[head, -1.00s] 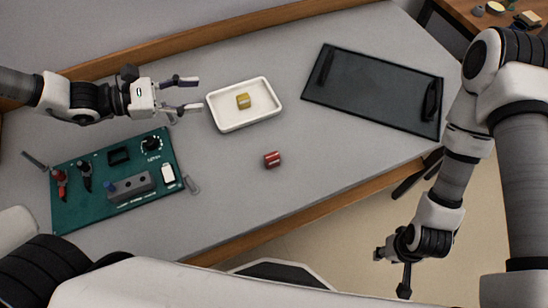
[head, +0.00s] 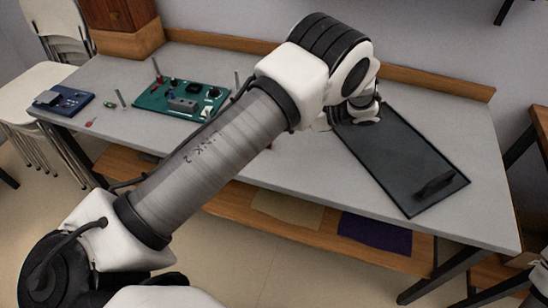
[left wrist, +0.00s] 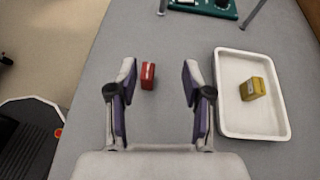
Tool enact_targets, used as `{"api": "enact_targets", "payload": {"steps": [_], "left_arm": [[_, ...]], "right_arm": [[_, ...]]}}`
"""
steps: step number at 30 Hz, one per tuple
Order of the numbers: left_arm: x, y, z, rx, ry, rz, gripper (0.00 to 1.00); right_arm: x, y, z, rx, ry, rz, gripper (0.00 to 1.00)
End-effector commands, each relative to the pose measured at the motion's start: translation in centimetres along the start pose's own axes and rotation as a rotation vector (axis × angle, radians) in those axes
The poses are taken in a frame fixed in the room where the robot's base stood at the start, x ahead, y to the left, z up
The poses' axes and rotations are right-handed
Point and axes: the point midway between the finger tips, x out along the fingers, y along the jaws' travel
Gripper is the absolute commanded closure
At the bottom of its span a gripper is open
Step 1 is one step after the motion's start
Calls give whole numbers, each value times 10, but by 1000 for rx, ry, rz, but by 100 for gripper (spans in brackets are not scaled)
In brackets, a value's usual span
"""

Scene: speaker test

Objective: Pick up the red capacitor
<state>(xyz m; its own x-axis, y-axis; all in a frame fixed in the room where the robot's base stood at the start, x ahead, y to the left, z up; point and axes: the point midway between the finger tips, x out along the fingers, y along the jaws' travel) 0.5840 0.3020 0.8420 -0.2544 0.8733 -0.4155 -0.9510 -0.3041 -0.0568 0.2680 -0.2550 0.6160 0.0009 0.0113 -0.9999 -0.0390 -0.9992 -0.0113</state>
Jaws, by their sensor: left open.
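The red capacitor (left wrist: 148,76) stands on the grey table in the left wrist view. It shows between the lines of my left gripper's fingers, closer to the left finger, near the fingertips. My left gripper (left wrist: 158,68) is open and empty. I cannot tell its exact height above the table. My left gripper is hidden there. My right gripper is not in view.
A white tray (left wrist: 226,128) holding a yellow block (left wrist: 252,88) lies right of the gripper in the wrist view.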

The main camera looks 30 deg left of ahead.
Motion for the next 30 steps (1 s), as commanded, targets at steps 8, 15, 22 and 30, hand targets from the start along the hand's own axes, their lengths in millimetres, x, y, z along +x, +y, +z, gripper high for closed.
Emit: {"api": "enact_targets", "payload": {"steps": [8,15,22,30], "left_arm": [[1,23,-37,84,-42,-44,50],[37,22,-39,84,-39,-43,50],[65,20,-41,82,-39,-46,50],[65,20,-41,81,-38,-46,85]], "right_arm": [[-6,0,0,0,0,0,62],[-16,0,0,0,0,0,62],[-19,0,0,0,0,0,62],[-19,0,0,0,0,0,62]]}}
